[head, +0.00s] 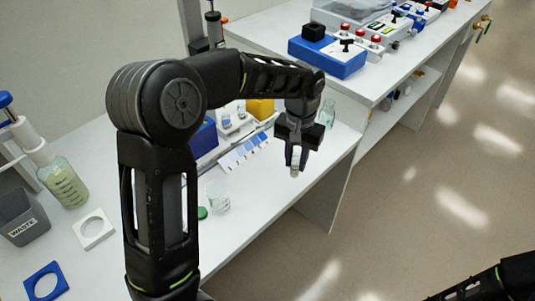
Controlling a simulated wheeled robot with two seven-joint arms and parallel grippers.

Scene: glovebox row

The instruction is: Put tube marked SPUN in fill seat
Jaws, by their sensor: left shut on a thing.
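My left gripper (296,158) points down over the front edge of the white bench. It is shut on a small pale object (295,173), of which only the lower end shows below the fingers. It may be a tube, but the fingers hide most of it and I can read no marking. No fill seat can be made out for certain; part of the bench is hidden behind my left arm. My right arm shows only at the bottom right corner, and its gripper is out of view.
On the bench stand a beaker (217,197), a glass vessel (327,113), a bottle of greenish liquid (64,184), a grey WASTE bin (25,222), a white square ring (92,229) and a blue ring (45,283). A blue box (328,60) with a black knob sits on the farther bench.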

